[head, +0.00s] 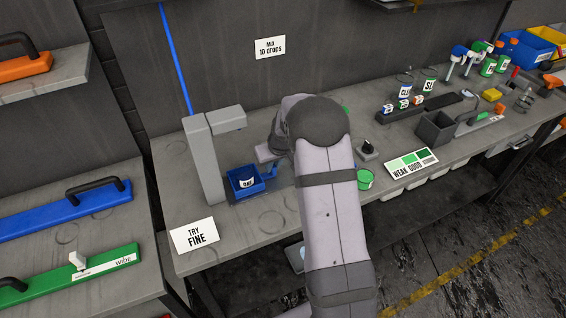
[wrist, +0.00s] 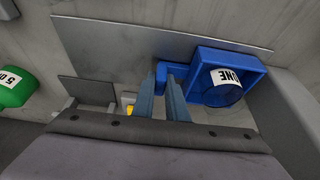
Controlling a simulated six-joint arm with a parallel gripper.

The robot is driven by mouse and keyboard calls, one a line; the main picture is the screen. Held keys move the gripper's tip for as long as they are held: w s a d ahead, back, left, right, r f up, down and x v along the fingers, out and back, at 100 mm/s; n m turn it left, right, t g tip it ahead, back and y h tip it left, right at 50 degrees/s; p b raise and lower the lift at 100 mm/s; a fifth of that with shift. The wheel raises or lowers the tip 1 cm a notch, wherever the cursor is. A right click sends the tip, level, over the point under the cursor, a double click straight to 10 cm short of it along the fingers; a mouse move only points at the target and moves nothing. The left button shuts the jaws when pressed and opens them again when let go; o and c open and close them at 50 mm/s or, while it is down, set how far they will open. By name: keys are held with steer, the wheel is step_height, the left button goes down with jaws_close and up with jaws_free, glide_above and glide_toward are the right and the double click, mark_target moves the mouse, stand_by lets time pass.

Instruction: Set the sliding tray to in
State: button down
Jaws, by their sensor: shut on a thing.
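The sliding tray (head: 233,191) is a small blue open box beside the tall grey post, below its overhanging block. In the wrist view, the tray (wrist: 261,66) and the labelled cup (wrist: 222,92) are at the upper right. The tray's blue handle (wrist: 178,65) sticks out to the left. My gripper (wrist: 164,82) is shut on this handle. In the head view my arm hides most of the gripper and part of the handle.
The grey post (head: 203,160) with its block (head: 226,118) stands close by the tray. A metal strip (wrist: 120,37) runs behind the tray. A green cup (wrist: 14,88) is at the left in the wrist view.

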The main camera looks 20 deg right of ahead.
steer(key=shift+a, duration=0.2)
steer(key=c, duration=1.8)
jaws_free()
steer(key=shift+a, duration=0.15)
steer(key=shift+o, duration=0.2)
steer(key=b+v, duration=0.2)
steer(key=v, duration=0.5)
steer(key=shift+r, duration=0.2)
steer(key=shift+s, duration=0.1)
